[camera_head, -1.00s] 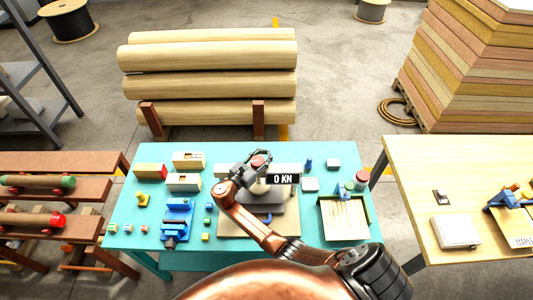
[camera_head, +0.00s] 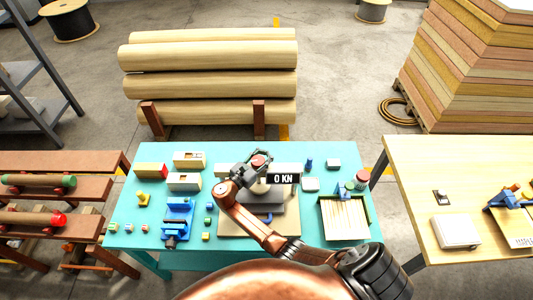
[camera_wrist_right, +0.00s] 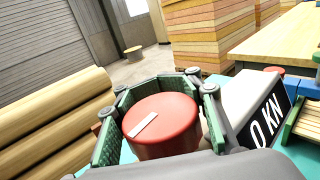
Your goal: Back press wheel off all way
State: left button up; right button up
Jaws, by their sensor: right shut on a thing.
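The press (camera_head: 262,203) stands on a beige board on the teal table, with a dark body and a display (camera_head: 283,178) reading 0 KN. Its red wheel (camera_head: 258,161) is on top; in the wrist view the wheel (camera_wrist_right: 160,122) is a red round knob with a white mark on its top face. My right gripper (camera_head: 256,158) is shut on the wheel, its green-padded fingers on both sides of it in the wrist view (camera_wrist_right: 158,115). The wheel's underside and shaft are hidden. My left gripper is not in view.
A blue vise (camera_head: 176,220), wooden blocks (camera_head: 183,181) and small coloured pieces lie left of the press. A tray of wooden strips (camera_head: 344,220) and a red-topped jar (camera_head: 362,176) are at right. Logs (camera_head: 210,85) lie behind the table. A wooden table (camera_head: 460,170) stands at right.

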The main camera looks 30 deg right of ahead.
aim_at(253, 166)
jog(key=shift+s+a+f, duration=0.1)
jog(key=shift+f, duration=0.2)
jog(key=o, duration=1.3)
jog(key=shift+r, duration=0.25)
jog(key=shift+o, duration=0.2)
jog(key=v, duration=1.1)
jog(key=shift+a, duration=0.45)
